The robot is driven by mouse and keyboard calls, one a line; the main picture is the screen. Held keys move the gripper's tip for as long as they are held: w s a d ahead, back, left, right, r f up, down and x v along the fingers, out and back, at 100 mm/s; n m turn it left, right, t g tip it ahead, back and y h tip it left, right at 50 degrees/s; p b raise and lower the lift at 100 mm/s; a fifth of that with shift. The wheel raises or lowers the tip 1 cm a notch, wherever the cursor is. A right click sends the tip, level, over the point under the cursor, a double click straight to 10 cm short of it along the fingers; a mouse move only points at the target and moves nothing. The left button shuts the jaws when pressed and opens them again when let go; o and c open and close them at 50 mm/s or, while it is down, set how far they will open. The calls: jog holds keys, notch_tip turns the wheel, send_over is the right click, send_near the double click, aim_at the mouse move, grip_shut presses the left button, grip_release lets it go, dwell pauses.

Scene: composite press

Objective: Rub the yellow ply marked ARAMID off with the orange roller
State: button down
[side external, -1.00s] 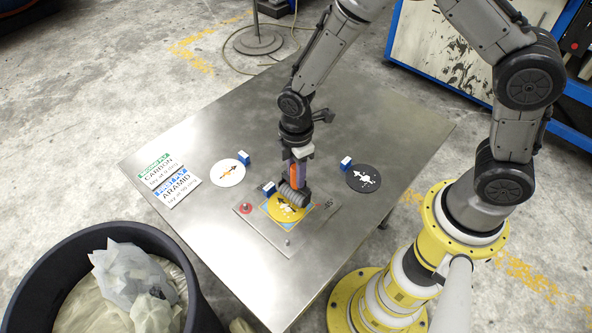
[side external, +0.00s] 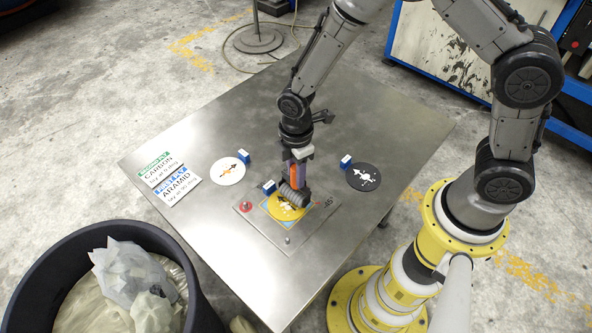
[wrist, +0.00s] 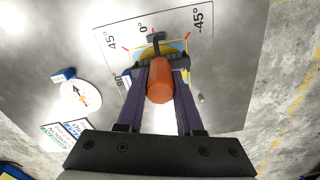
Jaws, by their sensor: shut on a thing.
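My gripper (side external: 297,172) is shut on the orange handle of the roller (side external: 293,195). The handle (wrist: 160,85) also shows between the two fingers in the wrist view. The roller's dark ribbed drum is over the yellow ply (side external: 281,211), apparently resting on it. The drum and my gripper hide part of this ply and any lettering on it. The yellow ply lies on the light blue square of the flat metal plate (side external: 262,229), which has angle marks.
A white disc (side external: 228,172) and a black disc (side external: 363,178) lie on the steel table (side external: 330,125), each by a small blue-and-white block. Two printed cards (side external: 178,186) name CARBON and ARAMID. A black bin (side external: 190,265) with crumpled sheets stands at the lower left.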

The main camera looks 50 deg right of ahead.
jog(key=shift+f, duration=0.2)
jog(key=shift+a, duration=0.1)
jog(key=shift+a+r, duration=0.1)
jog(key=shift+a, duration=0.9)
jog(key=shift+a+f, duration=0.2)
jog(key=shift+a, duration=0.75)
jog(key=shift+d+r, duration=0.2)
jog(key=shift+d, duration=1.85)
jog(key=shift+r, duration=0.1)
jog(key=shift+r, duration=3.45)
